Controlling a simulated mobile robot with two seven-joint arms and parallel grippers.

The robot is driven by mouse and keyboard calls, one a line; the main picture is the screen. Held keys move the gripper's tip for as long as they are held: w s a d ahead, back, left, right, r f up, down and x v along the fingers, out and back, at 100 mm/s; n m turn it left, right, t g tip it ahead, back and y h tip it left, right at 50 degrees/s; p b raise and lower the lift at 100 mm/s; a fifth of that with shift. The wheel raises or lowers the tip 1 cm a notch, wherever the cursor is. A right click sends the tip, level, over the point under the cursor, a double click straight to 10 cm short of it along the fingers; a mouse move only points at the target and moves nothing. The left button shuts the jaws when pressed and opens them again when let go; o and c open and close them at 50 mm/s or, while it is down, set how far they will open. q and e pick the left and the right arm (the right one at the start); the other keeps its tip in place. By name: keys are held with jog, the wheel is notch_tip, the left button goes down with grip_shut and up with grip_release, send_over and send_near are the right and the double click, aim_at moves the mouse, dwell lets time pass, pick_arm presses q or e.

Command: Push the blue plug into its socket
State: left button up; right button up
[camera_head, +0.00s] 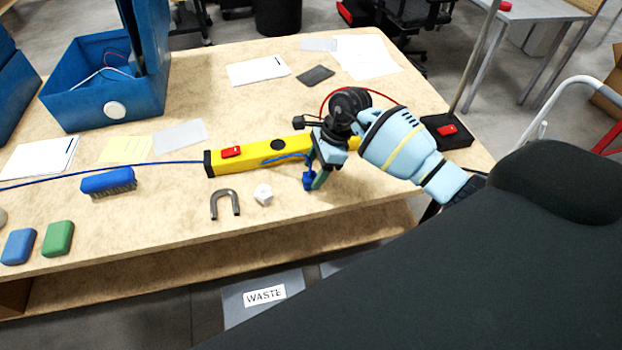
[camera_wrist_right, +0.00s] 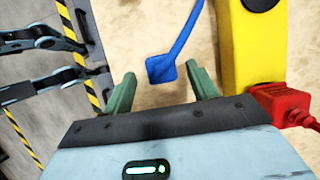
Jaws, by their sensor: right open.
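The blue plug (camera_wrist_right: 161,69) hangs on a blue cable in the right wrist view, between the two fingers and apart from both. In the head view the blue plug (camera_head: 308,181) shows just beside the fingertips. My right gripper (camera_wrist_right: 162,88) is open and sits at the front side of the yellow analyser body (camera_wrist_right: 236,45). The right gripper (camera_head: 316,182) partly covers the right end of the yellow body (camera_head: 293,146) in the head view. A red plug (camera_wrist_right: 285,105) is at the end of the body. I cannot make out the blue plug's socket. My left gripper is not in view.
A grey horseshoe magnet (camera_head: 225,204) and a white nut-like piece (camera_head: 263,194) lie close in front. A blue brush (camera_head: 108,182) lies left. A blue bin (camera_head: 105,85) stands at the back left. A black box with a red switch (camera_head: 447,131) is at right.

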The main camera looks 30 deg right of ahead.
jog(key=shift+x, duration=1.4)
jog(key=c, duration=1)
jog(key=shift+r, duration=0.1)
jog(key=shift+r, duration=0.5)
notch_tip(320, 180, up, 2)
jog(key=shift+w+r, duration=0.1)
jog(key=s+a, duration=0.2)
jog(key=a, duration=0.2)
jog(key=s+a+r, duration=0.1)
jog(key=s+a, duration=0.2)
jog(key=a, duration=0.2)
jog(key=s+a+b, duration=0.1)
jog(key=s+a, duration=0.2)
jog(key=a, duration=0.2)
jog(key=shift+s+r, duration=0.1)
jog(key=shift+r, duration=0.3)
